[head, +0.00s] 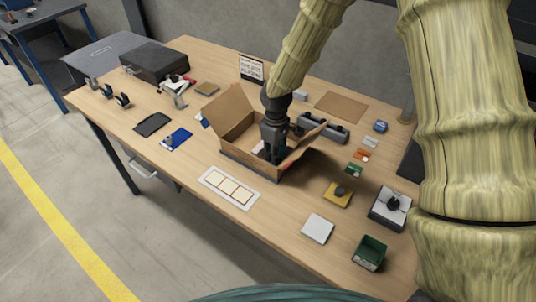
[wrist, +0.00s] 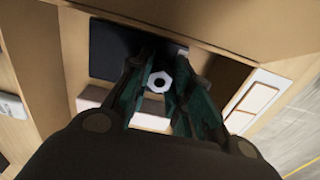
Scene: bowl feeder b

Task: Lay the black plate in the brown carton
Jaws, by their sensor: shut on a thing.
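The brown carton (head: 240,163) stands open on the table with its flaps spread outward. My gripper (head: 270,152) points down inside it, its fingers partly hidden by the front wall. In the wrist view the fingers (wrist: 163,58) are closed together at a dark flat piece, the black plate (wrist: 108,52), within the carton walls (wrist: 225,22). A white hexagonal piece with a dark centre (wrist: 159,83) shows between the fingers. The fingers cover part of the plate. I cannot tell whether it touches the carton floor. A pale block (wrist: 92,98) shows beside it.
A white panel with cream squares (head: 229,188) lies in front of the carton. A dark flat tray (head: 153,124) and a blue item (head: 177,138) lie to the left. A grey rack (head: 325,128) stands close behind the carton. A green bin (head: 369,253) stands at the front right.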

